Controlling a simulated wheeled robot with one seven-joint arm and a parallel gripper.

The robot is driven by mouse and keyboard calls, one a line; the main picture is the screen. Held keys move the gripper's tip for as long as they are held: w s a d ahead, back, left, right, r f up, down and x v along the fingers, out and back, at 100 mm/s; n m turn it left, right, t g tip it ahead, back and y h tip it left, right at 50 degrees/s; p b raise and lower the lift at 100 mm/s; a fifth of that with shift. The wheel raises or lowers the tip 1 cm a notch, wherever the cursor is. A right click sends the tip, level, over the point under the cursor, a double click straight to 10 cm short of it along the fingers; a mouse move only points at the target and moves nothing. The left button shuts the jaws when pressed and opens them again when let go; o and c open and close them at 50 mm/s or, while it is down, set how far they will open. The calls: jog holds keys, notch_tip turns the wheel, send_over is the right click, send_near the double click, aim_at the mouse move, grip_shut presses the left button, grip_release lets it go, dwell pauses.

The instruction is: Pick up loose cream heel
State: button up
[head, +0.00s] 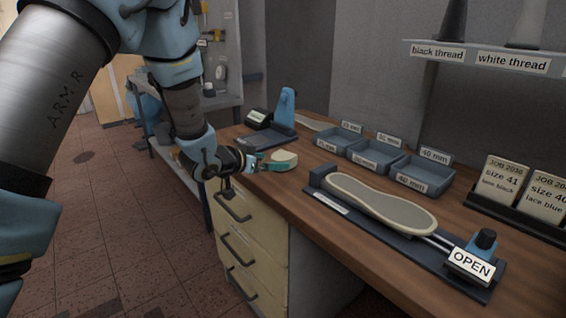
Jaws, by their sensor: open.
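The loose cream heel (284,157) is a small rounded cream piece on the wooden bench, near its left front edge. My gripper (268,164) reaches in from the left at bench height, with its fingers at the near left side of the heel. Teal shows along the heel's lower side; I cannot tell whether this is part of the heel or a fingertip. The jaws are open. Whether a finger touches the heel cannot be told at this size.
A fixture with a shoe sole (382,203) and an "OPEN" sign (471,263) lies to the right. Labelled grey bins (421,178) stand behind it. A blue upright device (286,108) stands behind the heel. Job cards (504,180) stand far right. Drawers (256,240) are below the bench.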

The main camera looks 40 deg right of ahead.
aim_at(278, 158)
jog(key=shift+w+r+p+x, duration=0.15)
jog(key=shift+p+x, duration=0.45)
jog(key=shift+x, duration=1.15)
jog(key=shift+w+r+p+x, duration=0.15)
jog(key=shift+p+x, duration=0.4)
jog(key=shift+x, duration=1.15)
jog(key=shift+d, duration=0.1)
jog(key=c, duration=1.3)
jog(key=shift+o, duration=0.2)
